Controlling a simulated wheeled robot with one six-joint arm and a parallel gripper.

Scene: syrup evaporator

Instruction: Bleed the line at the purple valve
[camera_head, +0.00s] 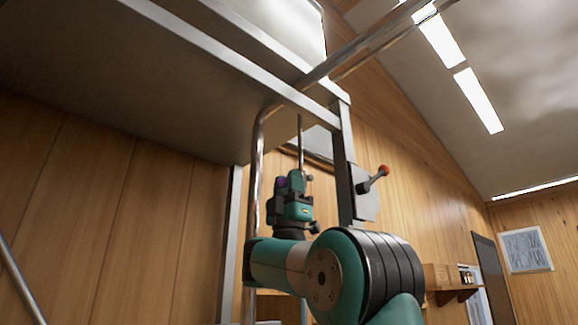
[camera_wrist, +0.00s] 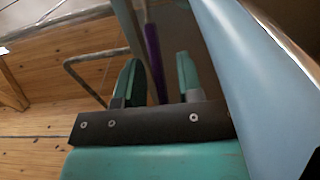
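A purple bar (camera_wrist: 153,52), which looks like the purple valve's handle, stands between the two fingers of my gripper (camera_wrist: 157,62) in the wrist view. The fingers are apart, with a gap visible on both sides of the bar. In the head view my gripper (camera_head: 294,178) points up beneath the raised pan. A small purple patch (camera_head: 281,183) shows at its left side. The valve's body and the line's outlet are hidden or too small to make out.
A metal pipe (camera_head: 258,150) bends down left of my arm. A frame post (camera_head: 343,165) stands to the right, with a red-knobbed lever (camera_head: 372,181) on a grey plate. The large pan (camera_head: 130,80) overhangs the left. A wall shelf (camera_head: 452,293) is at the lower right.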

